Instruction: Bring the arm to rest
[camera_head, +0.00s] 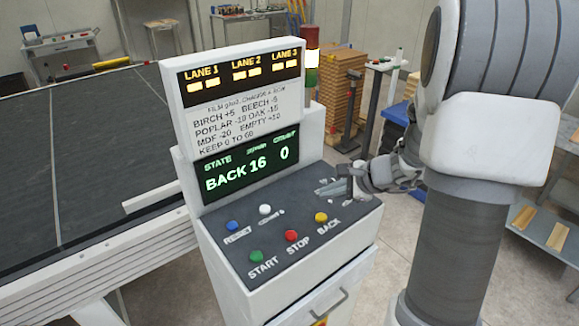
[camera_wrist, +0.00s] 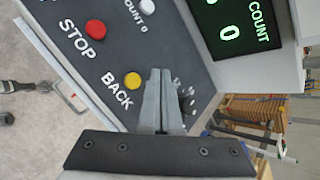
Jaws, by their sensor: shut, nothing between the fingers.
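My gripper (camera_head: 343,179) is at the right side of the control console (camera_head: 290,315), over its sloped button panel. In the wrist view my gripper (camera_wrist: 162,75) has its fingers together with nothing between them. The yellow BACK button (camera_wrist: 133,80) is just left of the fingertips there, and it also shows in the head view (camera_head: 321,217). I cannot tell whether the fingers touch the panel. My arm (camera_head: 470,150) stands on the right of the head view, bent down toward the console.
The panel has red STOP (camera_head: 291,236), green START (camera_head: 256,257), blue RESET (camera_head: 232,225) and white COUNT (camera_head: 265,210) buttons. The display (camera_head: 245,165) reads BACK 16, count 0. A dark conveyor bed (camera_head: 80,150) is at left. Stacked boards (camera_head: 340,90) stand behind. Floor is clear between console and arm.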

